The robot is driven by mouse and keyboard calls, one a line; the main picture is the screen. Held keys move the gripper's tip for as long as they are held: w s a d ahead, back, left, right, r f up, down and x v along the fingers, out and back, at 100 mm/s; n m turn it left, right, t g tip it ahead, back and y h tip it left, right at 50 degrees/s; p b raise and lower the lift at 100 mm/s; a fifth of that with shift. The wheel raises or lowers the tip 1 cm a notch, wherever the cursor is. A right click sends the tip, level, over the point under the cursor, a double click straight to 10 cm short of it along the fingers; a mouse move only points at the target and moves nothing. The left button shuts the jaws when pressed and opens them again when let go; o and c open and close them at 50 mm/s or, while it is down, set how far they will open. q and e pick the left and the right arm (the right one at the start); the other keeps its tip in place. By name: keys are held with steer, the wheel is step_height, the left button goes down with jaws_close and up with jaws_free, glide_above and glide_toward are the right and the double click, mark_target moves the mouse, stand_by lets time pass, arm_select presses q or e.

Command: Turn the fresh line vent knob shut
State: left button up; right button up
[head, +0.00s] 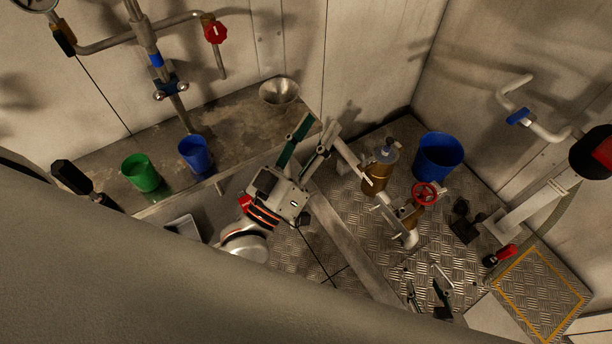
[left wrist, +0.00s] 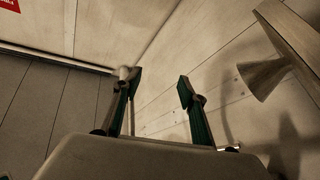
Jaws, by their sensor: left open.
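Two red controls show in the head view, and I cannot tell for sure which is the vent knob. A red lobed knob (head: 215,33) is on the wall pipe at the upper left. A red handwheel (head: 425,194) sits on a valve over the floor plate at the right. My left gripper (head: 319,132) is open and empty, between the funnel and the brass bottle, apart from both red controls. Its spread fingers also show in the left wrist view (left wrist: 158,84), with nothing between them. My right gripper (head: 427,296) is at the bottom right, its fingers apart and empty.
A metal funnel (head: 279,92), a blue cup (head: 195,154) and a green cup (head: 140,172) stand on the counter (head: 236,115). A brass bottle (head: 378,172) and blue bucket (head: 438,156) stand near the handwheel. White pipes (head: 540,207) rise at the right.

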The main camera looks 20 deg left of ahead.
arm_select(q)
step_height(320, 180, down, 14)
steer(key=s+a+m+g, duration=0.1)
steer(key=s+m+g, duration=0.1)
steer(key=g, duration=0.3)
steer(key=shift+s+a+m+y, duration=0.2)
steer(key=shift+m+y, duration=0.1)
steer(key=shift+m, duration=0.4)
steer(key=shift+o, duration=0.2)
steer(key=shift+d, duration=0.1)
